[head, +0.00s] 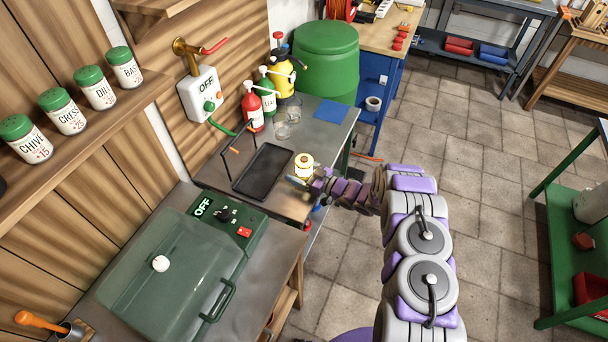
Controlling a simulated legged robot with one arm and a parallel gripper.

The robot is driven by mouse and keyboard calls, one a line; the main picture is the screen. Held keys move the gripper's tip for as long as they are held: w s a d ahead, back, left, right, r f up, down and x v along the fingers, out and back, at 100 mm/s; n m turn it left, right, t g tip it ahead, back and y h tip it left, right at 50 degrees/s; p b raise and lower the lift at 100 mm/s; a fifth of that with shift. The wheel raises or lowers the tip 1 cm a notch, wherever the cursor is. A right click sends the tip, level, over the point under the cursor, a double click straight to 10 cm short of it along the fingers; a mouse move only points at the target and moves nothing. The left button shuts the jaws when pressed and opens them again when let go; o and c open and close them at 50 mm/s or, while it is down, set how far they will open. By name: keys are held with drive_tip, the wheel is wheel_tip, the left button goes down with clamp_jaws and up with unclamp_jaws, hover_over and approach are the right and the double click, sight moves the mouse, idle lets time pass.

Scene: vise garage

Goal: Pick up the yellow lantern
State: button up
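A small yellow object with a pale, bright middle, likely the lantern (304,162), stands upright near the right edge of the grey metal counter (222,180). My arm reaches in from the lower right to the counter edge. My gripper (296,183) is at the near side of the lantern, close to its base. The gripper is small and partly hidden by my wrist, so I cannot tell whether its fingers touch the lantern or how far apart they are.
A black tray (263,171) lies left of the lantern. Clear glasses (283,131), a red bottle (253,108), a green bottle (267,95) and a yellow sprayer (283,75) stand farther back. A green grill (175,265) is in front. The tiled floor at right is open.

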drive_tip(key=c, duration=1)
